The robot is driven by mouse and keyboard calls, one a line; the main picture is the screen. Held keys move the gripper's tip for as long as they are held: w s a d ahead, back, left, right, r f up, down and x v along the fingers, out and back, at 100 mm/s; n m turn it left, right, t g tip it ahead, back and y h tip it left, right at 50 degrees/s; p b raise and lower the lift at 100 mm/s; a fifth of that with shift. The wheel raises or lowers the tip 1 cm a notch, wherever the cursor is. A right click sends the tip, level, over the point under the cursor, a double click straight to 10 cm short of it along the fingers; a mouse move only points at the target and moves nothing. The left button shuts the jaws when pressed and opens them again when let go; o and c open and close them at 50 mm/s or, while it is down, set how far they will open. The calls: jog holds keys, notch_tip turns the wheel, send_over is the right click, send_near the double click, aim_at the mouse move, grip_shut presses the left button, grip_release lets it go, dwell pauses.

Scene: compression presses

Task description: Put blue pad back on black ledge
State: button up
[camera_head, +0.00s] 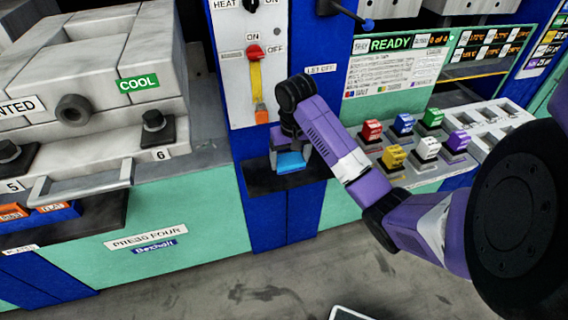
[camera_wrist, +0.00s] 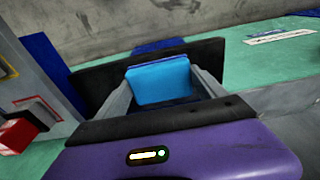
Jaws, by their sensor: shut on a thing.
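The blue pad (camera_head: 290,162) is at the black ledge (camera_head: 262,180) below the control panel in the head view. It also shows in the wrist view as a light blue block (camera_wrist: 160,82) between the two grey fingers. My gripper (camera_wrist: 163,90) is shut on the pad, one finger at each side. The black ledge (camera_wrist: 95,80) lies behind and around the pad in the wrist view. I cannot tell whether the pad touches the ledge. In the head view my gripper (camera_head: 287,152) is partly hidden by my wrist.
A tray of coloured blocks (camera_head: 415,150) stands to the right, beside my arm. A grey press (camera_head: 100,90) with knobs and a front handle (camera_head: 82,184) stands to the left. A panel with a red lever knob (camera_head: 255,52) rises behind the ledge. The floor (camera_head: 230,285) in front is mostly clear.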

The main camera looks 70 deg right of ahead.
aim_at(285, 158)
jog(key=w+d, duration=0.1)
jog(key=w+d+f, duration=0.1)
jog(key=d, duration=0.1)
jog(key=w+d+f, duration=0.1)
jog(key=shift+w+d+p, duration=0.2)
jog(key=shift+w+p, duration=0.1)
jog(key=shift+p, duration=0.05)
notch_tip(285, 158, down, 4)
jog(key=shift+r, duration=0.2)
jog(key=shift+w+d+f+p, duration=0.2)
jog(key=shift+f+p, duration=0.1)
jog(key=shift+f, duration=0.3)
jog(key=shift+f, duration=0.1)
jog(key=o, duration=1.3)
jog(key=shift+c, duration=0.2)
notch_tip(285, 158, up, 12)
jog(key=s+a, duration=0.1)
jog(key=shift+a, duration=0.15)
